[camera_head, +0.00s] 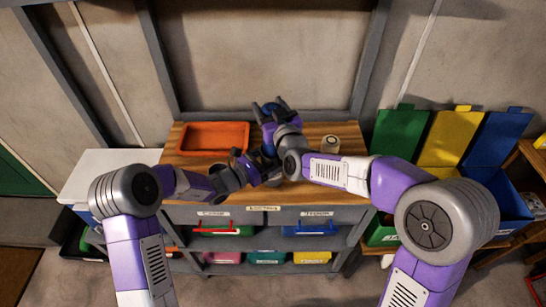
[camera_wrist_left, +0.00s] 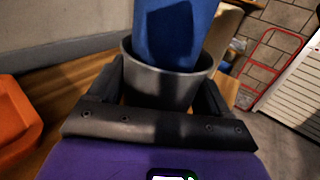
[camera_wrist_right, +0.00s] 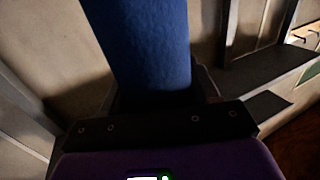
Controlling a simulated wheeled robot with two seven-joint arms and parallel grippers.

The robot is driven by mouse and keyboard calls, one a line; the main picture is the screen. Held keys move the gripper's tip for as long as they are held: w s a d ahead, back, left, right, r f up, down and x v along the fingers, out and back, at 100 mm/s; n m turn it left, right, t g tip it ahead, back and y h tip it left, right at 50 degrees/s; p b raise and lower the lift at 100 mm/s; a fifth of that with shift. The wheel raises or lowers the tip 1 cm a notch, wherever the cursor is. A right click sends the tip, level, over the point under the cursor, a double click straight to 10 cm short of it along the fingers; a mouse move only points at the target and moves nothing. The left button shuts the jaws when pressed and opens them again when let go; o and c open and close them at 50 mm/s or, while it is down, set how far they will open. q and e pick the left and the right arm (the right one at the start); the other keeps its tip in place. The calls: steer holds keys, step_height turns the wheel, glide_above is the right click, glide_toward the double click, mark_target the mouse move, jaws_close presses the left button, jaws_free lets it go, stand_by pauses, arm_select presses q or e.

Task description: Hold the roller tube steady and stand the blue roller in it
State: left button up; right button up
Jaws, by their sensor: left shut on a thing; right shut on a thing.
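The grey roller tube (camera_wrist_left: 165,87) stands upright between the fingers of my left gripper (camera_wrist_left: 160,95), which is shut on it. The blue roller (camera_wrist_left: 172,28) shows above the tube in the left wrist view, a little tilted, with its lower end in the tube's mouth. How deep it sits is hidden by the near rim. My right gripper (camera_wrist_right: 155,95) is shut on the blue roller, which fills the middle of the right wrist view (camera_wrist_right: 148,45). In the head view my right gripper (camera_head: 270,106) is above and just right of my left gripper (camera_head: 246,172).
An orange tray (camera_head: 213,127) lies on the left of the wooden bench top (camera_head: 290,133). A small pale jar (camera_head: 331,144) stands on the right. Labelled drawers and coloured bins are below. Green, yellow and blue lidded bins (camera_head: 445,137) stand at the right.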

steer(key=shift+f, duration=0.25)
steer(key=o, duration=1.5)
steer(key=shift+c, duration=0.2)
steer(key=shift+s, duration=0.15)
steer(key=v, duration=1.1)
steer(key=shift+s+d, duration=0.25)
steer(key=shift+s, duration=0.1)
